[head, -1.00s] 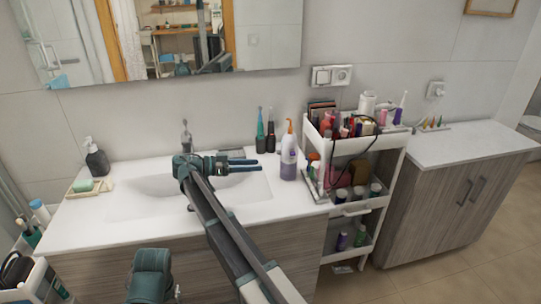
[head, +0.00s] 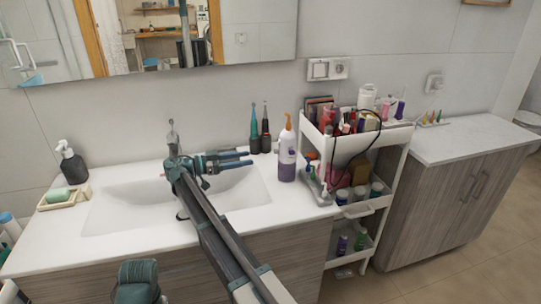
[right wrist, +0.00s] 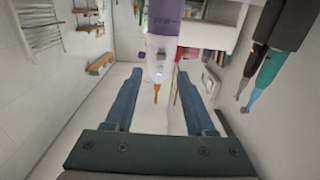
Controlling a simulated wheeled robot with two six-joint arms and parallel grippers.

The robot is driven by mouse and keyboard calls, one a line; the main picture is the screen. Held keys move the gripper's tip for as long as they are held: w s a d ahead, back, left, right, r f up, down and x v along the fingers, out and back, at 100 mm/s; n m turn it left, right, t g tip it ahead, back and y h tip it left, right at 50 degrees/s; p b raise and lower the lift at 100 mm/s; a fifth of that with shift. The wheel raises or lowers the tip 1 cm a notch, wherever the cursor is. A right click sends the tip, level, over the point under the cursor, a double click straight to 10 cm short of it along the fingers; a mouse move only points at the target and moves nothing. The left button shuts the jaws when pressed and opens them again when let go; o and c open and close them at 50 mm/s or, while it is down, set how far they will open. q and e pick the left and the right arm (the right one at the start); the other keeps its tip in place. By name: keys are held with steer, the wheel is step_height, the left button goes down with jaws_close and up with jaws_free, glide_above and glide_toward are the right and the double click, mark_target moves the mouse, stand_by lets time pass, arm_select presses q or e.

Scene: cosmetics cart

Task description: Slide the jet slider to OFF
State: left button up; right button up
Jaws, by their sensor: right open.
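Two slim handheld devices with pointed nozzles stand upright at the back of the counter, right of the basin: a teal and black one (head: 254,138) and a black one (head: 265,136). They also show at the right edge of the right wrist view, the teal one (right wrist: 262,82) and the black one (right wrist: 285,28). No jet slider can be made out on either.
A purple and white bottle with an orange nozzle (head: 287,158) stands right of the devices. The crowded white cart (head: 398,137) is beyond it. A tap (head: 172,140) rises behind the basin. A soap dispenser (head: 71,163) and green soap (head: 57,195) are at left.

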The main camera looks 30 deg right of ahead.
mark_target(278, 153)
steer(key=x, duration=0.9)
steer(key=shift+d, duration=0.25)
jaws_close()
stand_by(1.0)
